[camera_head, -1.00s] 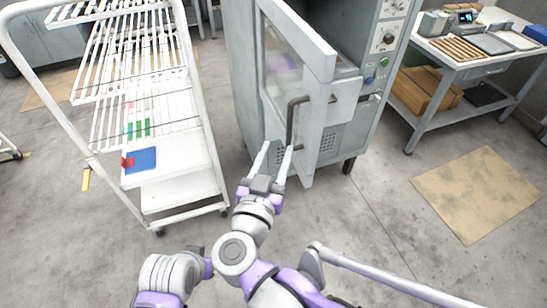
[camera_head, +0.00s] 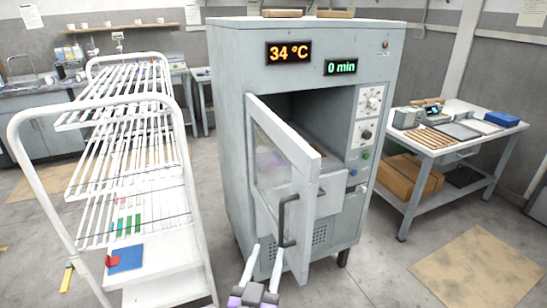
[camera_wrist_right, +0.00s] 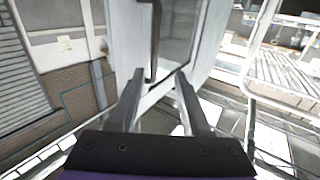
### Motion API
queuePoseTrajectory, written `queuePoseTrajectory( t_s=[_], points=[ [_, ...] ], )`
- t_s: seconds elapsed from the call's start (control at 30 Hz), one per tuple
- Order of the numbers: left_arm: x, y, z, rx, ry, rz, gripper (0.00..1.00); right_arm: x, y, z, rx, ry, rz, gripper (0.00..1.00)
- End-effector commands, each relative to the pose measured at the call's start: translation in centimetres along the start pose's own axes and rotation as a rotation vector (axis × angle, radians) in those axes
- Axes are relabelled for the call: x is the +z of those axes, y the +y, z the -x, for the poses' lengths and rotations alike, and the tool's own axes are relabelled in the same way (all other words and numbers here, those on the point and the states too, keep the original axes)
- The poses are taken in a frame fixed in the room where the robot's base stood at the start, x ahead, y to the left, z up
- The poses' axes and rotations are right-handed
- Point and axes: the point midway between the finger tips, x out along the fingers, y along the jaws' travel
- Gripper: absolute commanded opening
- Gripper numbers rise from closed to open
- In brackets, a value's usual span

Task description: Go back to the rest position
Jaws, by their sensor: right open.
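My right gripper (camera_head: 262,269) is open and empty at the bottom middle of the head view, just in front of the oven's door. In the right wrist view its two fingers (camera_wrist_right: 158,98) are apart, with the dark door handle (camera_wrist_right: 154,40) beyond them. I cannot tell the exact gap between fingers and handle. The grey oven (camera_head: 225,130) stands in the middle, its door (camera_head: 262,165) partly open. The door handle (camera_head: 284,222) shows at the door's free edge. My left gripper is not in view.
A white wheeled rack (camera_head: 195,225) stands left of the oven, with a blue pad (camera_head: 126,259) and a red piece (camera_head: 111,261) on a low shelf. A workbench (camera_head: 446,150) stands at the right. A tan mat (camera_head: 480,272) lies on otherwise clear floor at front right.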

Motion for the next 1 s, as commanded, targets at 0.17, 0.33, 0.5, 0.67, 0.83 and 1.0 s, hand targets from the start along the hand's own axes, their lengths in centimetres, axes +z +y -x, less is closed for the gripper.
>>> queuePoseTrajectory(
  t_s=[0.17,0.33,0.5,0.67,0.83,1.0],
  points=[
    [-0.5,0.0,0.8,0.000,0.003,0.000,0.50,-2.6,0.3,-1.4,-0.150,0.078,-0.043,0.47],
    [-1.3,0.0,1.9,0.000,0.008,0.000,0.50,-3.3,0.4,-1.5,-0.415,0.053,-0.039,0.47],
    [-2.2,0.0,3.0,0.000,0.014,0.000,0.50,1.2,2.9,0.2,-0.579,-0.193,0.028,0.47],
    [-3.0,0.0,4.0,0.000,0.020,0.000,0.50,8.0,9.1,3.3,-0.541,-0.566,0.091,0.47],
    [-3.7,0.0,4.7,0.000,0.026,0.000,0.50,13.3,17.1,7.6,-0.343,-0.912,0.113,0.47],
    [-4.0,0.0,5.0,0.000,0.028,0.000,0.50,15.2,21.5,10.4,-0.194,-1.074,0.111,0.47]
  ],
)
